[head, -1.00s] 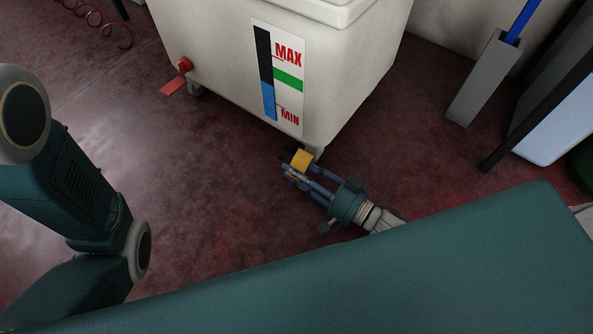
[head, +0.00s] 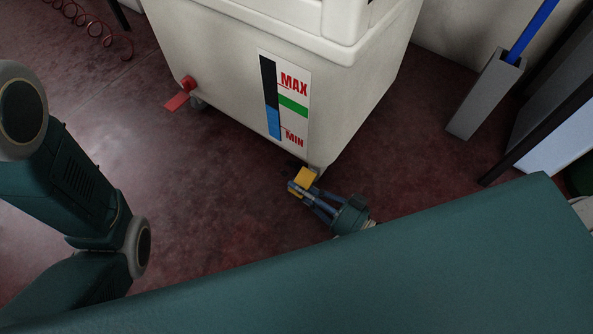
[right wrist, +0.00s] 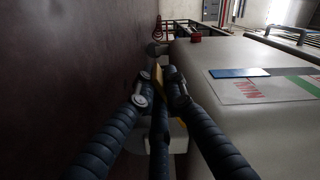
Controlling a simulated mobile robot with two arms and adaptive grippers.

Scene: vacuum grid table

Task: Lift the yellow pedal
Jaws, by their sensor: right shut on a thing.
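The yellow pedal (head: 306,177) is at the lower front corner of the white tank (head: 230,70), close to the floor. My right gripper (head: 300,187) is at the pedal, its fingers shut on it and covering part of it. In the right wrist view, a strip of the yellow pedal (right wrist: 158,78) shows between the two dark fingertips (right wrist: 158,92), beside the tank wall. My left arm comes in at the left of the head view; its gripper does not show.
A red pedal (head: 177,101) sticks out at the tank's left lower edge. A grey holder (head: 486,97) with a blue handle stands at the right. A red coiled hose (head: 98,35) lies at the back left.

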